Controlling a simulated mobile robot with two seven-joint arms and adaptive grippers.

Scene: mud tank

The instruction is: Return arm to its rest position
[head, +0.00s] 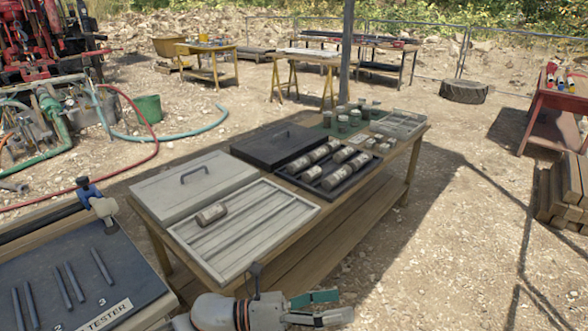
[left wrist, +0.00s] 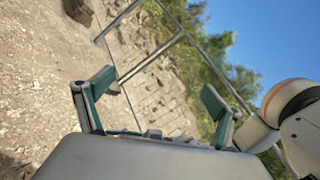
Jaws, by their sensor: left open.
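My left gripper (head: 330,307) is at the bottom edge of the head view, right of the table's near end. Its two fingers with teal pads are spread, with nothing between them. In the left wrist view the same gripper (left wrist: 158,88) shows both fingers wide apart and empty, against gravel, fence rails and sky. A white arm link of mine with an orange ring shows at the right of that view. My right gripper is not in view.
A long wooden table (head: 404,190) stands behind the gripper, bearing a grey tray (head: 245,232) with one core sample (head: 211,214), a black tray (head: 338,186) of cores and closed lids. A dark tester bench (head: 85,270) is at left.

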